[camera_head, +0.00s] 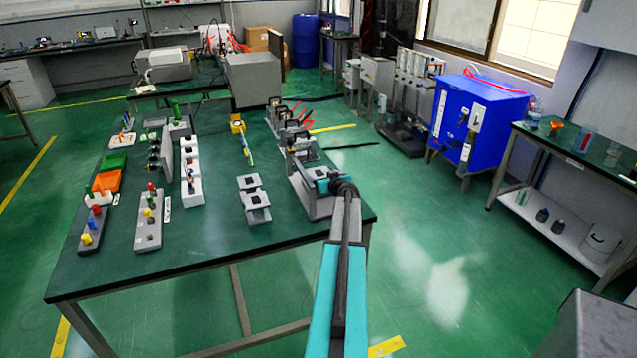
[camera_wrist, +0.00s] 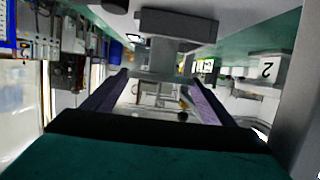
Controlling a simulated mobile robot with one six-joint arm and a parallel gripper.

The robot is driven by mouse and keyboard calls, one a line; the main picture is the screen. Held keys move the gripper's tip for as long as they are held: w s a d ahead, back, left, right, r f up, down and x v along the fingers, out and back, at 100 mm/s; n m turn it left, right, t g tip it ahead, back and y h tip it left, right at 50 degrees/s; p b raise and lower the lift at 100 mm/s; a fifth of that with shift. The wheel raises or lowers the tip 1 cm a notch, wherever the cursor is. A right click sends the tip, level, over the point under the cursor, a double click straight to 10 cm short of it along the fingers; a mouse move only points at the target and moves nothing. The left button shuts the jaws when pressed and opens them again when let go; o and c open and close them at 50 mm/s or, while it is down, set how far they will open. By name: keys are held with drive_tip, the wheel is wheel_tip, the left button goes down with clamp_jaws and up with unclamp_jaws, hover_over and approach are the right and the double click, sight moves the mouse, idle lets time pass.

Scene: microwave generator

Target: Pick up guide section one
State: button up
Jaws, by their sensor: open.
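My gripper (camera_head: 326,186) is low over the right edge of the green table, beside a grey block-like part (camera_head: 313,207). In the wrist view my gripper (camera_wrist: 158,78) has its two fingers spread apart. A grey part (camera_wrist: 175,27) with a wide plate and narrower neck lies ahead, around the space between the fingertips. I cannot tell whether they touch it. No "1" is readable, so I cannot confirm that this is guide section one. Another grey block (camera_wrist: 265,68) marked "2", inverted, is at the right.
Several coloured button panels (camera_head: 148,218) are on the table's left. The table's front middle (camera_head: 220,255) is clear.

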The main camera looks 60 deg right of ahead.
sight(319, 173)
drive_tip(key=shift+p+x, duration=0.7)
drive_tip(key=shift+x, duration=1.15)
drive_tip(key=c, duration=1.2)
drive_tip(key=shift+r, duration=0.15)
drive_tip(key=shift+r+b, duration=1.2)
drive_tip(key=shift+r, duration=3.7)
